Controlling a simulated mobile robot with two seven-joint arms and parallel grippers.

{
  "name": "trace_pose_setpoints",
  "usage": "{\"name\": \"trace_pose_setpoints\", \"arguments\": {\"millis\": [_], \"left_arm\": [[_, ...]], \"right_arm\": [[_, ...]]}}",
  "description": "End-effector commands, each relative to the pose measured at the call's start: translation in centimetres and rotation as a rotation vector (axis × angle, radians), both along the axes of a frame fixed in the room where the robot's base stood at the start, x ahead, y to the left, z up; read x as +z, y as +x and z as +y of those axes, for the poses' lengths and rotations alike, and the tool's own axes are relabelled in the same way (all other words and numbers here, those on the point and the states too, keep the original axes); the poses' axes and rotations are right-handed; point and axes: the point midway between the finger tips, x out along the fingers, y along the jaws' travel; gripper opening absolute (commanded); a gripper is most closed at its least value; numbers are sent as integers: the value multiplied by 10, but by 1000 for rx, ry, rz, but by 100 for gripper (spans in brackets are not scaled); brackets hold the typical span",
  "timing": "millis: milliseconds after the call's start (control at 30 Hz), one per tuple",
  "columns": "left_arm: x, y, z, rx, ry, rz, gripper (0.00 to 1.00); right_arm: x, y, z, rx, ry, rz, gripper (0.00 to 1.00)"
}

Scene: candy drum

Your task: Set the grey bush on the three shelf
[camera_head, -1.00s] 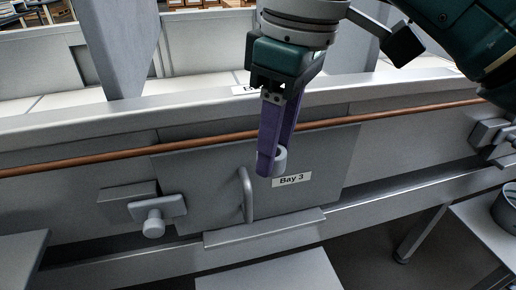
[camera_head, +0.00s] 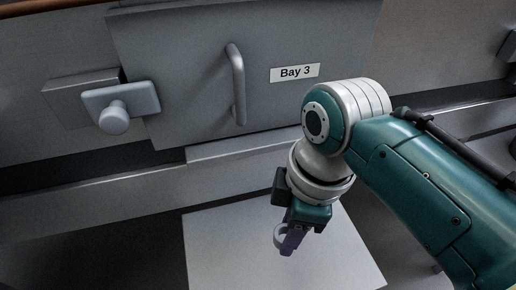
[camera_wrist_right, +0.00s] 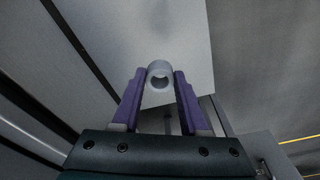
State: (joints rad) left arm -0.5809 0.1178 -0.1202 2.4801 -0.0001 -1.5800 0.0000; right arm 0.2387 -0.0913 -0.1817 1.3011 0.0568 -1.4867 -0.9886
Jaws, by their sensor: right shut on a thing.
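The grey bush (camera_wrist_right: 160,75) is a short hollow ring held between the purple fingertips of my right gripper (camera_wrist_right: 160,88) in the right wrist view. In the head view the bush (camera_head: 280,237) shows at the fingertips of my right gripper (camera_head: 290,240). The gripper points down over a pale flat shelf (camera_head: 235,255) below the Bay 3 door. I cannot tell how high the bush is above the shelf. The shelf also fills the top middle of the right wrist view (camera_wrist_right: 125,30). My left gripper is not in view.
The grey door with the Bay 3 label (camera_head: 295,73) and a vertical handle (camera_head: 237,85) stands behind the shelf. A round knob (camera_head: 114,118) on a plate sticks out left of the door. A ledge (camera_head: 240,145) runs below the door.

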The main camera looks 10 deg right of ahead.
Motion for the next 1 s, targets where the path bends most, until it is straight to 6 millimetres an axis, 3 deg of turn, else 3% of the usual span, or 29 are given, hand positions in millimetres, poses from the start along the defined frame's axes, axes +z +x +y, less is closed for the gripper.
{"name": "trace_pose_setpoints", "arguments": {"millis": [33,100,433,600,1000], "left_arm": [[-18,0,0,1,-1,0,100],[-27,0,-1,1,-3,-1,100],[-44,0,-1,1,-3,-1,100],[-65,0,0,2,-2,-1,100],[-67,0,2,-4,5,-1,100]], "right_arm": [[-23,0,0,-1,1,2,0],[-39,0,0,-2,1,1,0],[-69,1,0,0,1,-1,0],[-99,0,0,-2,0,1,0],[-104,1,0,-1,1,-1,0]]}}
